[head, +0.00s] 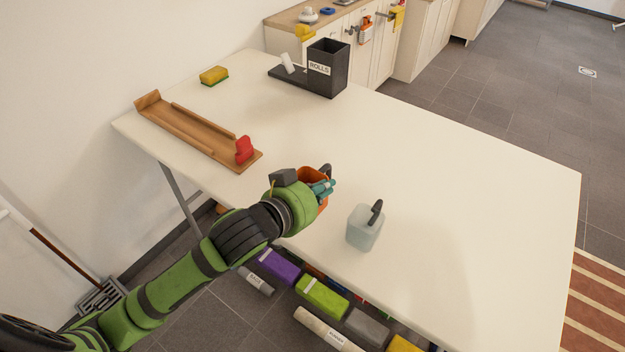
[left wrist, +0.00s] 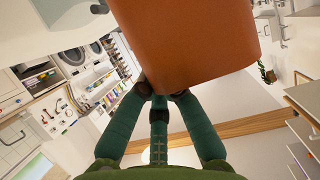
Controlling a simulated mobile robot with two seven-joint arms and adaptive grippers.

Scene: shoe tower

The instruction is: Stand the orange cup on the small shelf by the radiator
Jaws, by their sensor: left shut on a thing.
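My left gripper (head: 327,188) is shut on the orange cup (head: 311,175) above the near left part of the white table. The gripper and wrist hide much of the cup in the head view. In the left wrist view the orange cup (left wrist: 195,40) fills the upper middle, and the green fingers (left wrist: 160,92) meet its lower edge. I cannot tell whether it clears the table. No radiator or small shelf by one can be made out. My right gripper is not in view.
A pale jug (head: 362,230) with a dark handle stands right of my gripper. A wooden rack (head: 195,132) holds a red object (head: 244,150). A black ROLLS bin (head: 328,75) and a sponge (head: 214,75) are farther back. The table's right half (head: 470,200) is clear.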

